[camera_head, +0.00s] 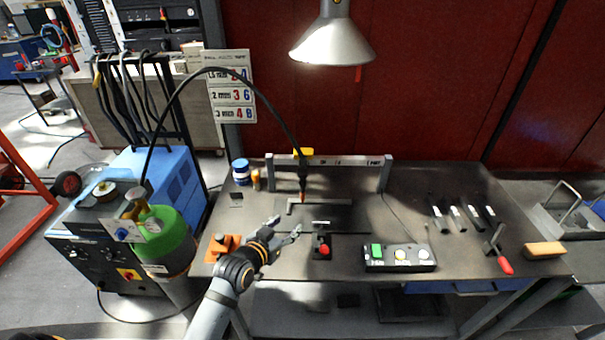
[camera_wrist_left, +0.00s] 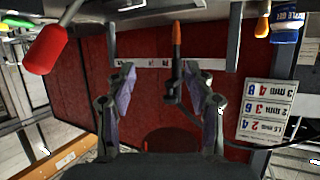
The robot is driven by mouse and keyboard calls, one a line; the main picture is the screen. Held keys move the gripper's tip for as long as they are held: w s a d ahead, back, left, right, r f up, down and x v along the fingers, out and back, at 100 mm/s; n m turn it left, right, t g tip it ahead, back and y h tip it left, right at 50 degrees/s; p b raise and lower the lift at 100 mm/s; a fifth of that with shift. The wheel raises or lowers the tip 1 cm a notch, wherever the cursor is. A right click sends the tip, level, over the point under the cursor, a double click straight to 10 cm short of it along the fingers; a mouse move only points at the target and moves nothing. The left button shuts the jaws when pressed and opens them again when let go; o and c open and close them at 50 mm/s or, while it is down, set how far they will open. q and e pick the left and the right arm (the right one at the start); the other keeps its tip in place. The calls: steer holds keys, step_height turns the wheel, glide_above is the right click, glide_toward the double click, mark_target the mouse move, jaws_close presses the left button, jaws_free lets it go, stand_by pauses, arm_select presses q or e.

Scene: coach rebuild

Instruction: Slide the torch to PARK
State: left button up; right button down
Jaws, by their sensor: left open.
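The torch (camera_head: 303,180) hangs upright from a yellow carriage (camera_head: 304,152) on a grey rail (camera_head: 340,161) between two posts. It stands left of the rail's middle, with its orange-red tip over the work plate. The small lettering at the rail's right end seems to read PARK. My left gripper (camera_head: 287,226) is open and empty, in front of and below the torch, apart from it. In the upside-down left wrist view, the torch (camera_wrist_left: 177,50) shows beyond the open left gripper (camera_wrist_left: 160,75), between its fingers. My right gripper is in neither view.
A red-knobbed clamp (camera_head: 324,250) stands close right of my left gripper. A button box (camera_head: 399,258) is further right. A blue-lidded jar (camera_head: 241,172) stands by the left post. A lamp (camera_head: 333,42) hangs above. The cable loops left from the torch.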

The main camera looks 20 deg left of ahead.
mark_target(300, 175)
arm_select(q)
steer(key=w+r+t, duration=0.4)
steer(key=w+r, duration=0.1)
steer(key=r, duration=0.3)
steer(key=shift+n, duration=0.4)
steer(key=w, duration=0.6)
steer(key=w+p, duration=0.1)
steer(key=w, duration=0.3)
steer(key=shift+d, duration=0.25)
steer(key=shift+s, duration=0.1)
jaws_close()
